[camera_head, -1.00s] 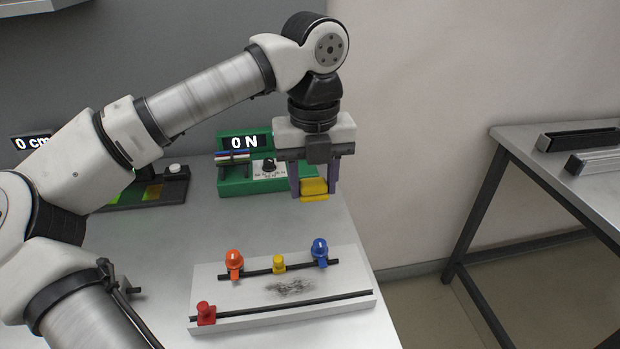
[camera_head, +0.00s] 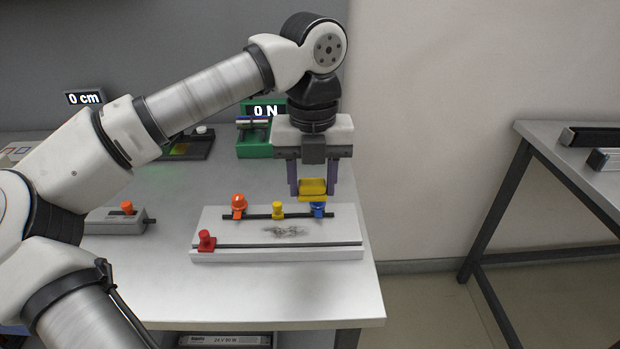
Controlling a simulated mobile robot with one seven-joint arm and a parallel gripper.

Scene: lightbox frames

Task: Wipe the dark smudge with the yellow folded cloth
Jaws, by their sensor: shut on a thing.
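The yellow folded cloth (camera_head: 312,188) is held between the fingers of my gripper (camera_head: 313,184), which is shut on it. The smudge is in plain view, below and a little left of the cloth in the picture. The cloth is apart from it.
A green box with a "0 N" display (camera_head: 264,111) stands behind. The front of the table (camera_head: 270,285) is clear.

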